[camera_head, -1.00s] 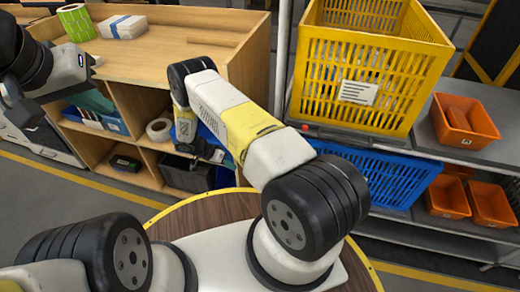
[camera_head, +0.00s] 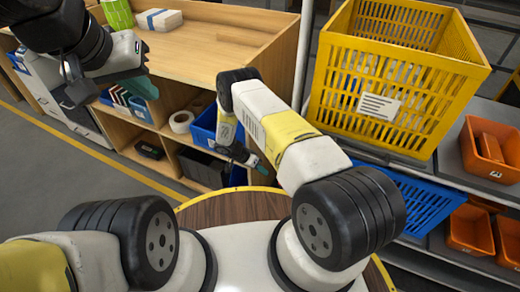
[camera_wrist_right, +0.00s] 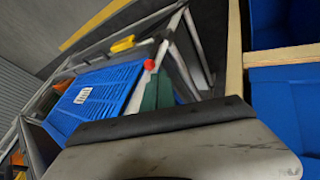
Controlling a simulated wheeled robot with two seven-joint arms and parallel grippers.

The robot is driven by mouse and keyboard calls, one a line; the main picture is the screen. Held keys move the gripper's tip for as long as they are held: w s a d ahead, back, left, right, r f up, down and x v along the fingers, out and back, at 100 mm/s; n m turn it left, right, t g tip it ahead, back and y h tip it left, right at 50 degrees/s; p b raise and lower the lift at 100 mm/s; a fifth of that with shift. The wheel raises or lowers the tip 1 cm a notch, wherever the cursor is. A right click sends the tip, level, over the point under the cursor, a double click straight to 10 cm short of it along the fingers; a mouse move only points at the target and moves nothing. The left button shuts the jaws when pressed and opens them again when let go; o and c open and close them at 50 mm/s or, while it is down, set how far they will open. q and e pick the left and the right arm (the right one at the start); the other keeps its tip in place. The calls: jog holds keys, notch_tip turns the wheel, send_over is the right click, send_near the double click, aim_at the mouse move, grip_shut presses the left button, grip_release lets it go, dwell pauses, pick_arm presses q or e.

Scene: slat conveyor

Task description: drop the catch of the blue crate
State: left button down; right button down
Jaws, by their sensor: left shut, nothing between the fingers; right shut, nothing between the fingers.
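The blue crate (camera_head: 416,203) is slatted and sits on the rack below a yellow crate, partly hidden by my right arm. In the right wrist view the blue crate (camera_wrist_right: 112,82) shows with a white label. A small red knob (camera_wrist_right: 149,64) shows beside its corner; I cannot tell whether it is the catch. My right gripper (camera_head: 246,158) is shut and empty, left of the blue crate in front of the wooden shelving, and apart from the crate. My left gripper (camera_head: 74,90) is shut and empty at the upper left, far from the crate.
The yellow crate (camera_head: 385,120) stands above the blue one. Orange bins (camera_head: 485,150) sit at the right of the rack. A wooden shelf unit (camera_head: 225,50) with bins stands close behind my right gripper. A grey post (camera_head: 303,50) stands between shelving and rack.

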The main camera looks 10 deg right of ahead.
jog(key=x, duration=0.7)
jog(key=shift+d+f, duration=0.2)
jog(key=shift+f, duration=0.05)
jog(key=shift+s+d+r, duration=0.35)
jog(key=shift+s+d, duration=0.15)
jog(key=shift+d, duration=0.25)
